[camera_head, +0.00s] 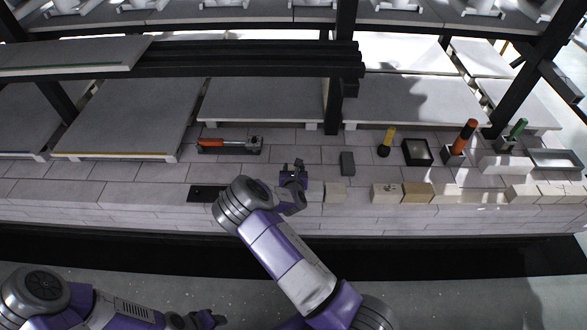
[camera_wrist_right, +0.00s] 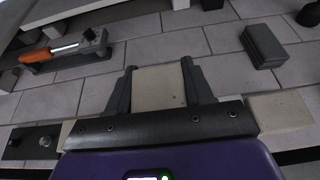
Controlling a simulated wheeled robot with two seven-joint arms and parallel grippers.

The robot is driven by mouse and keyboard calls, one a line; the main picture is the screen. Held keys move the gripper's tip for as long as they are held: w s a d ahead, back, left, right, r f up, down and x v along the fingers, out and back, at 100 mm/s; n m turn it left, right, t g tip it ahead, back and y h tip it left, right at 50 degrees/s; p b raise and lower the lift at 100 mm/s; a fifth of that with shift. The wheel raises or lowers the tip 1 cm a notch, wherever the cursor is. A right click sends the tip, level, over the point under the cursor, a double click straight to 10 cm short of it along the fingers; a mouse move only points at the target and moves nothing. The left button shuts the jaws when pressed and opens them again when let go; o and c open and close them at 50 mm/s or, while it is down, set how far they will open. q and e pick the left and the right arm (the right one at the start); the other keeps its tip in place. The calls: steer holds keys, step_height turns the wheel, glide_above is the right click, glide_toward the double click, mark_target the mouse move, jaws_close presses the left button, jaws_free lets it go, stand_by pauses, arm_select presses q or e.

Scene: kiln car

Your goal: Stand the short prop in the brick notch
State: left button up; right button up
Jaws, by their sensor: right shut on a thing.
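My right gripper (camera_head: 293,172) is over the front part of the brick deck. In the right wrist view its two fingers (camera_wrist_right: 170,85) are shut on a pale beige block, which looks like the short prop (camera_wrist_right: 160,88). Its lower end is hidden by the gripper body, so I cannot tell whether it touches the deck. Cream bricks line the front edge, one brick (camera_head: 335,192) just right of the gripper; it also shows in the wrist view (camera_wrist_right: 282,112). Which gap is the notch is unclear. My left gripper (camera_head: 203,320) is low at the bottom edge, its jaws unclear.
A dark grey block (camera_head: 347,162) lies right of the gripper. An orange-handled tool (camera_head: 226,146) lies behind left, a black plate (camera_head: 207,193) front left. A yellow-topped tool (camera_head: 387,142), a black tray (camera_head: 417,152) and a metal tray (camera_head: 555,159) stand right. Shelf slabs and dark posts rise behind.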

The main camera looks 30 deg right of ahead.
steer(key=shift+a, duration=0.15)
steer(key=shift+f+b, duration=2.6)
steer(key=shift+f, duration=0.3)
steer(key=shift+f+b, duration=0.25)
steer(key=shift+b, duration=0.2)
steer(key=o, duration=1.2)
steer(key=shift+c, duration=0.2)
steer(key=shift+s, duration=0.1)
